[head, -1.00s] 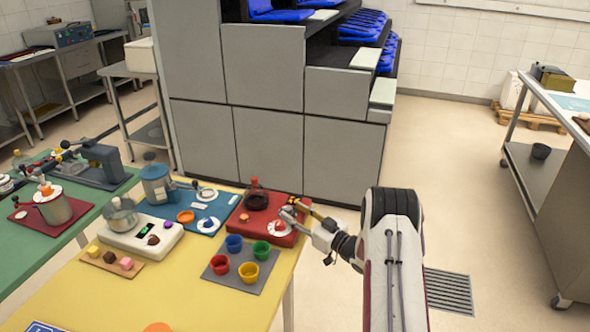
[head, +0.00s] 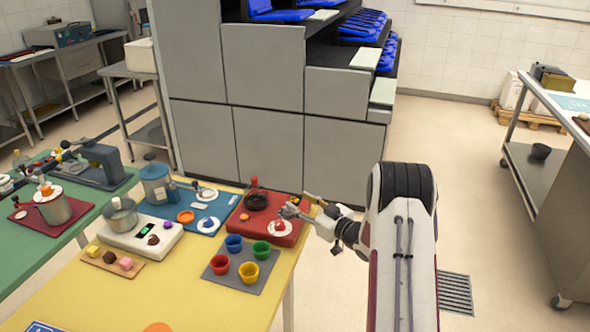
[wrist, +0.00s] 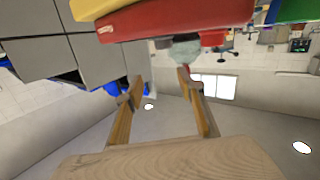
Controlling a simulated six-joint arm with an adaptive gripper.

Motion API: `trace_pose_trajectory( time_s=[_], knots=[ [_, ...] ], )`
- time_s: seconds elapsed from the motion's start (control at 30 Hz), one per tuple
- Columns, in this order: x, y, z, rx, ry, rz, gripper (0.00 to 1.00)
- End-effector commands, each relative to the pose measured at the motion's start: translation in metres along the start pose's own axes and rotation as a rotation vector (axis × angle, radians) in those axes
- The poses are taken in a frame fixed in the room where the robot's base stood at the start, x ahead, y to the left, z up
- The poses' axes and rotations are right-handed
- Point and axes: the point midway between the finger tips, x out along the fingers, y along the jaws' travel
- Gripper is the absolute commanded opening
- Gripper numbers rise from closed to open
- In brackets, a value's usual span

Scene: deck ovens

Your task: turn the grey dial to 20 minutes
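On the red unit (head: 263,237) at the table's right is a pale round dial (head: 272,231) with a small red knob (head: 280,225). I cannot make out a clearly grey dial or its minute marks. My gripper (head: 301,202) is at the right edge of the red unit, just above and right of the pale dial. In the wrist view my gripper (wrist: 160,82) is open, with nothing between its two tan fingers. A pale rounded thing (wrist: 187,50) shows beyond the fingertips, against the red unit (wrist: 180,18).
A dark pot (head: 256,199) with a red top stands on the red unit. A blue unit (head: 190,209) with more pale discs is to its left. A grey mat (head: 249,283) with several coloured cups lies in front.

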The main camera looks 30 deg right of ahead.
Motion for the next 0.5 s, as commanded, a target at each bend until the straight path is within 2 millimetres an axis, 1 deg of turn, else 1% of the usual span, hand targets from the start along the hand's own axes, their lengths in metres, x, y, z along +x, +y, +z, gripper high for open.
trace_pose_trajectory(
  time_s=[0.1,0.5],
  knots=[
    [0.002,0.000,-0.010,-0.013,-0.018,0.014,0.39],
    [0.006,0.001,-0.040,-0.048,-0.081,0.067,0.39]
  ],
)
